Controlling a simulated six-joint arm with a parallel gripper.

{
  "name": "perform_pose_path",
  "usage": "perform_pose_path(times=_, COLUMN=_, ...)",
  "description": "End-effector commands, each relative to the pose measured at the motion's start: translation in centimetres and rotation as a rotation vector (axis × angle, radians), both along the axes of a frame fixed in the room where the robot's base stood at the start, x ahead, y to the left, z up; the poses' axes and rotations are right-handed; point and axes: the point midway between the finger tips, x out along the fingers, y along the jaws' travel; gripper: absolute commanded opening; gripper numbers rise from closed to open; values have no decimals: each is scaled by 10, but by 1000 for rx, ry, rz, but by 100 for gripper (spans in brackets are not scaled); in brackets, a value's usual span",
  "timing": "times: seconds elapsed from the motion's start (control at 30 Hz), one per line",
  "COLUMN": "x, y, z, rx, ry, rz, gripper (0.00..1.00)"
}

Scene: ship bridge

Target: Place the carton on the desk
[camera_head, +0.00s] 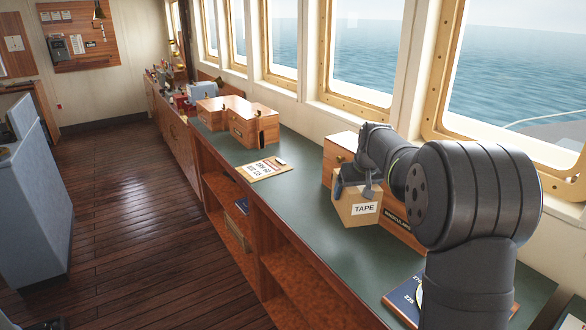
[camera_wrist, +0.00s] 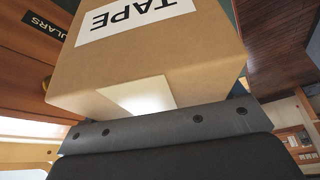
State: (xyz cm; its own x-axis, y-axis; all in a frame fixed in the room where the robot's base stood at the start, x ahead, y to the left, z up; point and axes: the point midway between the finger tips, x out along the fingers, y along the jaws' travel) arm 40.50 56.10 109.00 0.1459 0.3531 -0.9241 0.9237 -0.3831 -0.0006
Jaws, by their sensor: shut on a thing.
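The carton (camera_head: 352,208) is a brown cardboard box with a white TAPE label. My gripper (camera_head: 362,183) is shut on it from above, at the desk's right part. The carton (camera_wrist: 165,55) also fills much of the wrist view, close against the dark gripper part. The desk (camera_head: 313,217) is a long counter with a green top and wooden sides, under the windows. The carton's lower edge shows over the green top; I cannot tell whether it touches it.
A wooden box labelled BINOCULARS (camera_head: 399,222) stands right behind the carton. A clipboard (camera_head: 264,169) lies on the desk to the left, with wooden drawer boxes (camera_head: 238,122) beyond. A blue book (camera_head: 403,300) lies near the front. Green top between clipboard and carton is clear.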

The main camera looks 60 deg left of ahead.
Motion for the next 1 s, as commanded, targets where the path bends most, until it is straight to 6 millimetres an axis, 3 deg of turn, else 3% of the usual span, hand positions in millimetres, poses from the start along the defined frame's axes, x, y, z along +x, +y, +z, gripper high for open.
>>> perform_pose_path(times=0.3, x=0, y=0, z=-53, rx=-1, ry=0, rz=1, gripper=53)
perform_pose_path(times=0.47, x=0, y=0, z=-69, rx=-1, ry=-1, rz=1, gripper=53)
perform_pose_path(times=0.7, x=0, y=0, z=-106, rx=-1, ry=0, rz=0, gripper=53)
perform_pose_path(times=1.0, x=0, y=0, z=-114, rx=1, ry=-2, rz=1, gripper=53)
